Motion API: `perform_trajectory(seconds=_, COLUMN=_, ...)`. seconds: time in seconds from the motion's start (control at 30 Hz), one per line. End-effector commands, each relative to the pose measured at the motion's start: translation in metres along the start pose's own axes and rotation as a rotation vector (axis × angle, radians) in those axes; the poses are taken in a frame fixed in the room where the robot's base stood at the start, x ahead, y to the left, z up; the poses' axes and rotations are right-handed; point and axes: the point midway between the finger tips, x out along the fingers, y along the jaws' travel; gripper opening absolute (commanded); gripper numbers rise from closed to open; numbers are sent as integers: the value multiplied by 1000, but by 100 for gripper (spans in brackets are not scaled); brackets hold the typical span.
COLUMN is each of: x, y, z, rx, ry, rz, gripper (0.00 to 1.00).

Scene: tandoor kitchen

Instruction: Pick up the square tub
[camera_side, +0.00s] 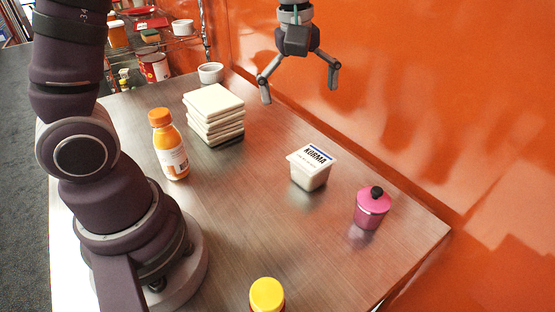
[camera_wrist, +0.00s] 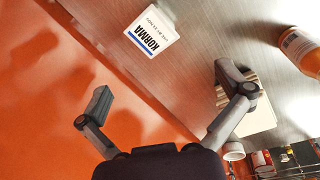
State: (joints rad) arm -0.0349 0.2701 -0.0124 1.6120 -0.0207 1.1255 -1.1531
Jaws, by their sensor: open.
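The square tub (camera_side: 311,172) is white with a lid that reads KORMA. It stands upright on the metal table, right of the middle in the side view. In the wrist view the tub (camera_wrist: 152,32) shows at the top, beyond my fingertips. My gripper (camera_side: 299,91) hangs in the air above the back of the table, up and to the left of the tub in the side view. Its two fingers are spread and nothing is between them. In the wrist view my gripper (camera_wrist: 163,88) also shows both fingers wide apart, clear of the tub.
A pink lidded pot (camera_side: 371,209) stands close to the right of the tub. A stack of pale square tiles (camera_side: 214,106), an orange-capped bottle (camera_side: 170,150) and a small white bowl (camera_side: 210,72) stand to the left. A yellow lid (camera_side: 267,294) shows in front. An orange wall (camera_side: 420,100) runs behind the table.

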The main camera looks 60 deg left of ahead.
Motion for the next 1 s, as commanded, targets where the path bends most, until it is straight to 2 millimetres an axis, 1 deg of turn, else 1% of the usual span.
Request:
perform_trajectory(seconds=0.03, x=16, y=8, z=-5, rx=-118, ry=-16, rz=-41, gripper=100)
perform_trajectory(seconds=0.1, x=34, y=16, z=-9, rx=-269, ry=-25, rz=-84, gripper=100)
perform_trajectory(seconds=0.2, x=50, y=22, z=-13, rx=-406, ry=-29, rz=-120, gripper=100)
perform_trajectory(seconds=0.27, x=56, y=23, z=-13, rx=-448, ry=-29, rz=-132, gripper=100)
perform_trajectory(seconds=0.43, x=88, y=20, z=-12, rx=-466, ry=-29, rz=-139, gripper=100)
perform_trajectory(seconds=0.63, x=117, y=18, z=-9, rx=-462, ry=-29, rz=-138, gripper=100)
perform_trajectory(seconds=0.8, x=149, y=18, z=-7, rx=-462, ry=-28, rz=-137, gripper=100)
perform_trajectory(seconds=0.9, x=158, y=17, z=-6, rx=-463, ry=-28, rz=-134, gripper=100)
perform_trajectory(seconds=1.0, x=159, y=17, z=-6, rx=-463, ry=-28, rz=-132, gripper=100)
